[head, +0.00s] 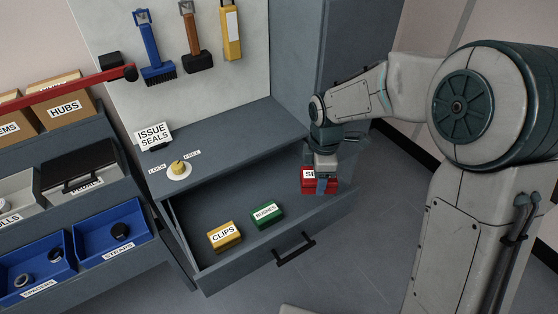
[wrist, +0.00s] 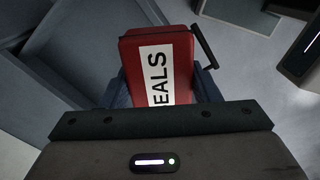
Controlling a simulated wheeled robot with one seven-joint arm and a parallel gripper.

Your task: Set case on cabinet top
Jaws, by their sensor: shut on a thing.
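A red case (head: 322,186) with a white label is in my gripper (head: 320,180), over the right end of the open drawer (head: 255,262). In the wrist view the red case (wrist: 205,85) reads "EALS" and shows a dark handle on its right; its near end is hidden by my gripper. My gripper is shut on the case. The cabinet top (head: 235,143) is a grey surface behind and above the drawer. An "ISSUE SEALS" sign (head: 153,136) stands at its left end.
The drawer holds a yellow CLIPS case (head: 224,236) and a green BUSHES case (head: 266,216). A yellow knob (head: 178,168) sits at the cabinet top's front left. A tall grey cabinet (head: 300,70) bounds the right. The middle of the cabinet top is clear.

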